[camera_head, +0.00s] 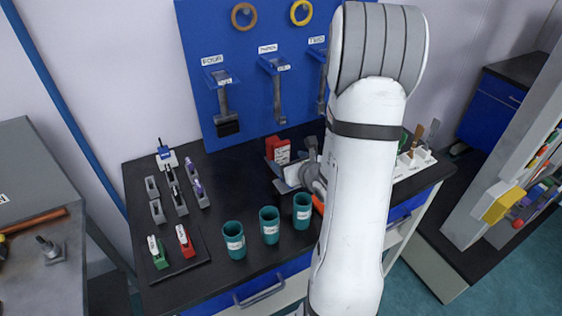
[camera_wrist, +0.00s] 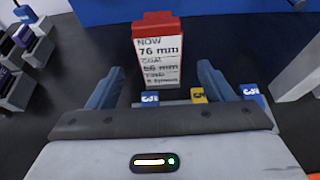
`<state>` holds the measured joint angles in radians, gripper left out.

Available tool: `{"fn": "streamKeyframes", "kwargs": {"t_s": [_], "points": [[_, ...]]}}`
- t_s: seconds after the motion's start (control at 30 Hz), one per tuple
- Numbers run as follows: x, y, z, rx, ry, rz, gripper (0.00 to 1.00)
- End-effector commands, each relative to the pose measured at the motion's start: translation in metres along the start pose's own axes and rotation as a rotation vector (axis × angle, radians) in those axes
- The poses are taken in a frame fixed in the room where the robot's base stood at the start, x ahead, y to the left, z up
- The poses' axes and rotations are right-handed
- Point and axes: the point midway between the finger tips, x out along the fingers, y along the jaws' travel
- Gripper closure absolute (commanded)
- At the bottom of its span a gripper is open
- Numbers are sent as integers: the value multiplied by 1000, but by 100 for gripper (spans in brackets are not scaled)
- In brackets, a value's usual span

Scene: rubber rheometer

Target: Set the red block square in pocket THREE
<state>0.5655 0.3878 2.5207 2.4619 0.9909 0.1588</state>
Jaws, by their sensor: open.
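A small red block (camera_head: 185,241) with a white label stands on the dark mat at the front left of the bench, beside a green block (camera_head: 158,252). Several grey pockets (camera_head: 157,211) stand behind them; I cannot read which is THREE. Some hold blue or purple pieces. My gripper (camera_head: 291,178) is low over the bench behind the cups, partly hidden by my arm. In the wrist view its blue fingers (camera_wrist: 158,78) are apart, with nothing clearly held. A red-topped white sign (camera_wrist: 158,55) reading "NOW 76 mm" appears between and beyond them.
Three teal cups (camera_head: 270,226) stand along the bench's front. A blue tool board (camera_head: 215,110) rises behind, with hanging tools and two rings. Small blue (camera_wrist: 150,97) and yellow (camera_wrist: 198,95) tabs show below the sign.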

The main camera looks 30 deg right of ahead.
Motion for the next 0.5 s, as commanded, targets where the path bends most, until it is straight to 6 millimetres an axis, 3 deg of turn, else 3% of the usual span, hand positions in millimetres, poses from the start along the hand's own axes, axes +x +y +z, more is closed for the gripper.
{"fn": "streamKeyframes", "kwargs": {"t_s": [0.03, 0.5], "points": [[3, 0, -9, 3, 5, -1, 25], [52, 0, -6, -1, 1, 1, 25]]}}
